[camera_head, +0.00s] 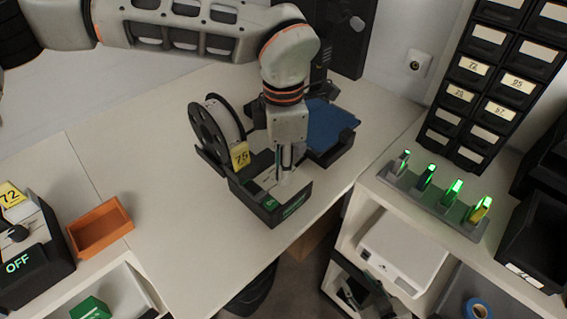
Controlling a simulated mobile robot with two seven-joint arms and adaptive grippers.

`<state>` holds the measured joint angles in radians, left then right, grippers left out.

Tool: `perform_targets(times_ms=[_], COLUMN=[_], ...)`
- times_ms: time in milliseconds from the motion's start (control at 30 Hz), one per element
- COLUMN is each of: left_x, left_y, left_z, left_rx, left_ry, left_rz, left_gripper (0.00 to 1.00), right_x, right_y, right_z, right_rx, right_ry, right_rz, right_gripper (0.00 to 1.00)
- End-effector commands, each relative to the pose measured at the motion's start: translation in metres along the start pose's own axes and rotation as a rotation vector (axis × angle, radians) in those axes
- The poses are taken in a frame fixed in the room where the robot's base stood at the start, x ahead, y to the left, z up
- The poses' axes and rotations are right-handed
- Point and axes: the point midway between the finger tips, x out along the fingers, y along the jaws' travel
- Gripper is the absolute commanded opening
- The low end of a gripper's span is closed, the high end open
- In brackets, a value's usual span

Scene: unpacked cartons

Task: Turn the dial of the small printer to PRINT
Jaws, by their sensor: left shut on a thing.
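The small printer (268,212) is a black unit on the white table, with a spool (212,128), a yellow tag reading 75 (240,155) and a blue plate (326,125). Green lettering (292,205) shows on its front, too small to read. My left gripper (284,178) points down at the printer's front top and is shut on its dial. The dial is mostly hidden by the fingers, so its setting cannot be told. My right gripper is not in view.
A black device (35,245) tagged 72 shows OFF at left, beside an orange tray (100,228). A grey rack (425,199) with several green-lit items stands on the right shelf, near labelled drawers (490,85). The table left of the printer is clear.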

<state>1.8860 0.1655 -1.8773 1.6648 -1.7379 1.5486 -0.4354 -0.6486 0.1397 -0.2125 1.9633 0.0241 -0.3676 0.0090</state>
Motion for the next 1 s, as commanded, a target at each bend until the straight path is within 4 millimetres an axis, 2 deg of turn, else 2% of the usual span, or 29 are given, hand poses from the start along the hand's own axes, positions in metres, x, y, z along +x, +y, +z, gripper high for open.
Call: perform_targets(times_ms=[400, 933, 967, 1000], left_x=[-0.0029, -0.0026, -0.0026, -0.0026], left_y=[0.0015, 0.0017, 0.0016, 0.0016], left_z=[0.0009, 0.0008, 0.0008, 0.0008], left_rx=[0.173, 0.193, 0.193, 0.193], left_ry=[-0.004, -0.003, -0.003, -0.003], left_rz=[0.005, 0.006, 0.006, 0.006], left_gripper=[0.00, 0.00, 0.28, 0.37], right_x=[-0.0024, -0.0023, -0.0023, -0.0023], right_y=[0.0009, 0.0007, 0.0007, 0.0007], right_z=[-0.0047, -0.0036, -0.0035, -0.0034], right_rx=[-0.001, -0.001, -0.001, -0.001], right_ry=[0.002, 0.000, 0.000, -0.001], right_rz=[0.001, 0.000, 0.000, 0.000], right_gripper=[0.40, 0.40, 0.40, 0.40])
